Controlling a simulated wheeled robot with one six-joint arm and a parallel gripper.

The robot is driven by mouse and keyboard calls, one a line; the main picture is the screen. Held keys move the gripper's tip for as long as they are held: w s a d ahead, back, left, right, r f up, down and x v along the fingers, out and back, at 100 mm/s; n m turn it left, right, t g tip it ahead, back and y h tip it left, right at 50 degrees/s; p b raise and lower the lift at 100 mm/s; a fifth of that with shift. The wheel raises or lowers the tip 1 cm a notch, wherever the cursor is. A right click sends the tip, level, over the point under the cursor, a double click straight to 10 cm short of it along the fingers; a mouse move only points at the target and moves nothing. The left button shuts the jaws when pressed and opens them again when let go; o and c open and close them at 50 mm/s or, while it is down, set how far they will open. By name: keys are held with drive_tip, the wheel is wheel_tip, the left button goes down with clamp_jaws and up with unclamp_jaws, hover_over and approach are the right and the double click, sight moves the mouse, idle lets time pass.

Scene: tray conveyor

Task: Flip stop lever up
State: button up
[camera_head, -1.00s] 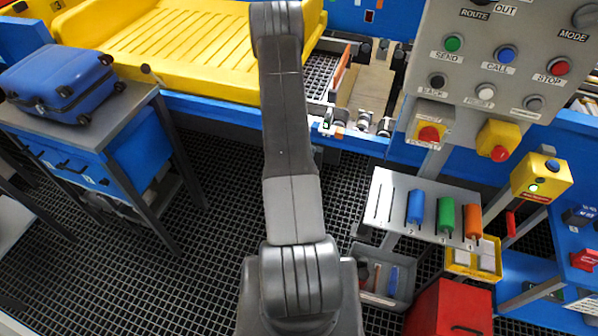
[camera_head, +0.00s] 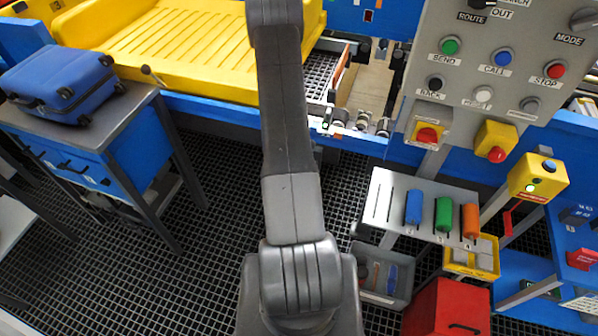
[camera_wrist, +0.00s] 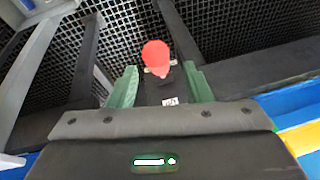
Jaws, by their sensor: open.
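A red knob (camera_wrist: 156,57), which looks like the end of the stop lever, shows in the wrist view. It lies a little beyond and between the two green fingertips of my gripper (camera_wrist: 161,86). The fingers are apart, one on each side of the knob's line, and I see no contact. A dark part with a small white label lies just below the knob; the lever's pivot and exact tilt cannot be told. In the head view my arm runs up out of the top edge, so the gripper is hidden there, and I cannot pick out this lever.
Dark beams (camera_wrist: 66,60) flank the knob above a grid floor. A blue and yellow edge (camera_wrist: 298,125) lies at the right of the wrist view. In the head view, a yellow tray (camera_head: 190,50), a grey button panel (camera_head: 470,75) and a blue suitcase (camera_head: 62,82) surround my arm.

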drive_tip(key=p+v, duration=0.4)
drive_tip(key=v, duration=0.6)
drive_tip(key=b+x, duration=0.6)
drive_tip(key=x, duration=0.8)
drive_tip(key=shift+s+r, duration=0.1)
drive_tip(key=shift+s, duration=0.1)
drive_tip(key=shift+r, duration=0.1)
